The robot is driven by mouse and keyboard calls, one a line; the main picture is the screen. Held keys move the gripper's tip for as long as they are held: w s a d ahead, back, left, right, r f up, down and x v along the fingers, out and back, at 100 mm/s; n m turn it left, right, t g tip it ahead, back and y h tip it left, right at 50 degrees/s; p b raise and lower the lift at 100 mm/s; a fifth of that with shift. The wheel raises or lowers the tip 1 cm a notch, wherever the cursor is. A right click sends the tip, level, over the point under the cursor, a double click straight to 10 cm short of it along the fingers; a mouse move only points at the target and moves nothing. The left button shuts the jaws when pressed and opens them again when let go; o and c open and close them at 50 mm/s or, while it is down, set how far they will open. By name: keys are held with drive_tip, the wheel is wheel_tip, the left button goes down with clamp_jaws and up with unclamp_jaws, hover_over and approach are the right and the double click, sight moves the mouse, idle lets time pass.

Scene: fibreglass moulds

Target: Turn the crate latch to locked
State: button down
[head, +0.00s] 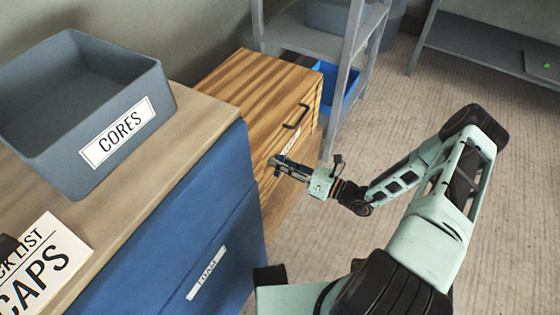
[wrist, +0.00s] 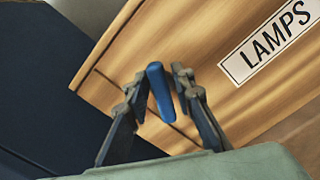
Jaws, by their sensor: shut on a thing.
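The wooden crate (head: 255,82) stands beyond the blue cabinet in the head view. Its front (wrist: 190,35) fills much of the wrist view and bears a white LAMPS label (wrist: 270,40). The blue latch (wrist: 159,92) is a short bar on this front, standing nearly upright with a slight tilt in the wrist picture. My gripper (wrist: 159,80) is shut on the latch, one finger on each side. In the head view my gripper (head: 277,163) is at the crate's front, below and left of the black handle (head: 295,117); the latch is largely hidden there.
A blue cabinet (head: 185,225) stands close to the left of my gripper. A grey CORES bin (head: 60,155) and a CAPS card (head: 45,265) are on its top. A grey shelf rack (head: 355,60) stands behind the crate. The floor (head: 400,110) is open to the right.

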drive_tip(key=m, duration=0.5)
drive_tip(key=shift+w+d+f+m, duration=0.15)
drive_tip(key=shift+f+m, duration=0.1)
drive_tip(key=shift+m, duration=0.05)
drive_tip(key=m, duration=0.5)
drive_tip(key=shift+f+m, duration=0.3)
drive_tip(key=shift+m, duration=0.3)
drive_tip(key=c, duration=1.9)
unclamp_jaws()
drive_tip(key=shift+c, duration=0.2)
drive_tip(key=shift+d, duration=0.1)
drive_tip(key=v, duration=1.2)
